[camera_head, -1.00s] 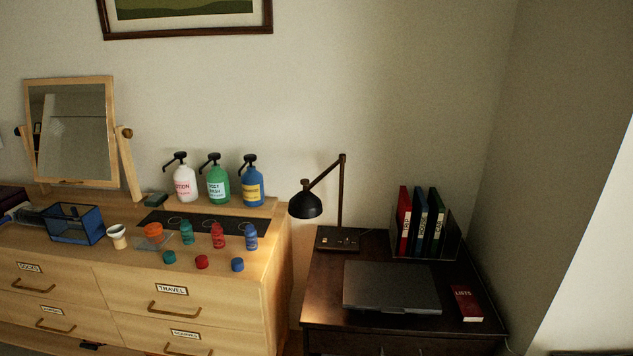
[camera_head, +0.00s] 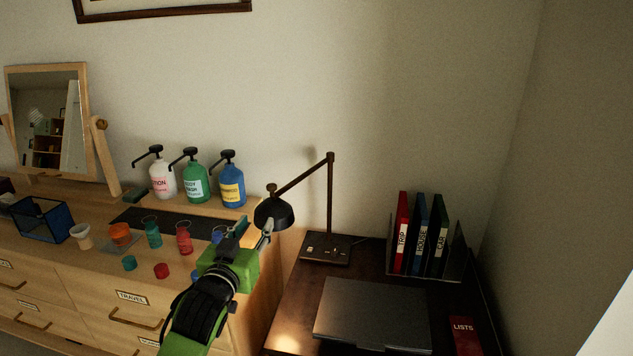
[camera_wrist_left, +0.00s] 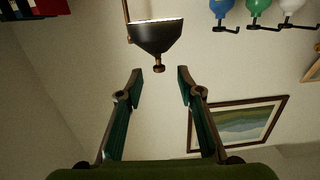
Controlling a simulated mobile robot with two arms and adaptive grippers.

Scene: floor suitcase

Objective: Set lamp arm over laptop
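The black desk lamp (camera_head: 330,205) stands at the back left of the dark desk, its jointed arm reaching left and its shade (camera_head: 273,213) hanging beside the desk, toward the dresser. The closed grey laptop (camera_head: 372,310) lies on the desk, to the right of and in front of the lamp base. My left gripper (camera_head: 254,228) is at the shade in the head view, partly overlapping it. In the left wrist view its fingers (camera_wrist_left: 160,74) are spread and empty, with the shade (camera_wrist_left: 156,38) and its small knob just beyond the tips. Contact cannot be told. My right gripper is not in view.
Red, blue and green binders (camera_head: 421,235) stand in a holder at the desk's back right. A red lists book (camera_head: 465,335) lies right of the laptop. Pump bottles (camera_head: 195,182), small bottles and caps crowd the dresser at left. The space above the laptop is clear.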

